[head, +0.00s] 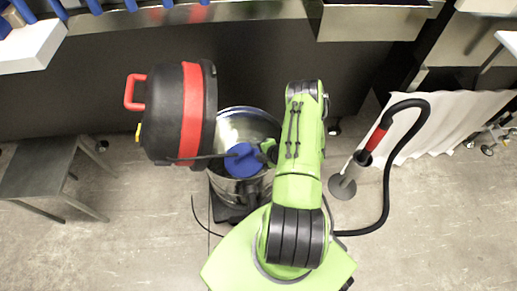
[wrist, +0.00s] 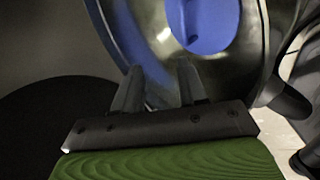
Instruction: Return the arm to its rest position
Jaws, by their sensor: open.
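My green arm (head: 297,150) reaches forward from my base, bent over the steel drum of a vacuum cleaner. My gripper (wrist: 158,82) is open in the wrist view, with two dark fingers apart and nothing seen between them. It points toward the drum's steel interior (wrist: 155,30). In the head view the gripper end (head: 268,151) is partly hidden by the arm, beside a round blue part (head: 243,162) in the drum (head: 232,122). The blue part also shows beyond the fingers in the wrist view (wrist: 208,25). I cannot tell whether the fingers touch anything.
The vacuum's black and red head (head: 182,113) is tipped to the left of the drum. A black hose (head: 388,165) curves at right, near a grey floor nozzle (head: 343,187). A grey stool (head: 45,170) stands at left. A dark counter runs behind. Floor at lower right is clear.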

